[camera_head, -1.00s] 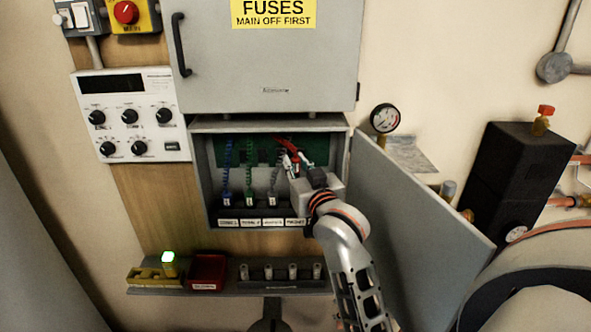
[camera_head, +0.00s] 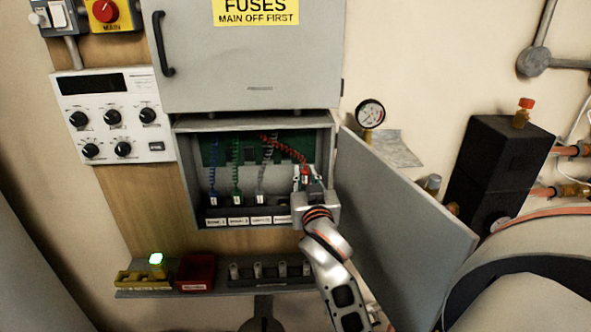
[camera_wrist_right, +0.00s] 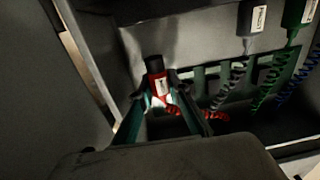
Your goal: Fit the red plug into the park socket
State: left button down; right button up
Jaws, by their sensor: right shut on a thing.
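My right gripper (camera_head: 306,180) is shut on the red plug (camera_wrist_right: 158,87), inside the right part of the open grey box (camera_head: 186,160). In the right wrist view, the plug has a red body, a white label and a dark end, and sits between my two fingers (camera_wrist_right: 160,98). A coiled red cord (camera_head: 290,150) runs from it toward the back of the box. Along the box bottom is a dark socket strip with white labels (camera_head: 238,221), too small to read. I cannot tell which socket is the park socket; my gripper covers the strip's right end.
Blue (camera_head: 212,196), green (camera_head: 236,197) and grey-white (camera_head: 260,196) corded plugs stand left of my gripper. The open box door (camera_head: 395,220) is close on the right. A shelf below holds a red bin (camera_head: 197,272) and several small posts.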

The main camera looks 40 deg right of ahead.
jog(key=shift+f, duration=1.55)
pick_arm(q)
jog(key=shift+d, duration=0.2)
jog(key=shift+a, duration=0.2)
pick_arm(e)
jog(key=shift+f, duration=0.1)
pick_arm(q)
jog(key=shift+w+d, duration=0.1)
jog(key=shift+d, duration=0.2)
jog(key=shift+a+f+b, duration=0.3)
jog(key=shift+f+b, duration=0.1)
pick_arm(e)
jog(key=shift+f, duration=0.6)
pick_arm(q)
jog(key=shift+d+f+b, duration=0.15)
jog(key=shift+f+b, duration=0.15)
jog(key=shift+b, duration=0.05)
pick_arm(e)
jog(key=shift+f, duration=0.45)
jog(key=o, duration=1)
pick_arm(q)
jog(key=shift+d, duration=0.1)
pick_arm(e)
jog(key=shift+o, duration=0.2)
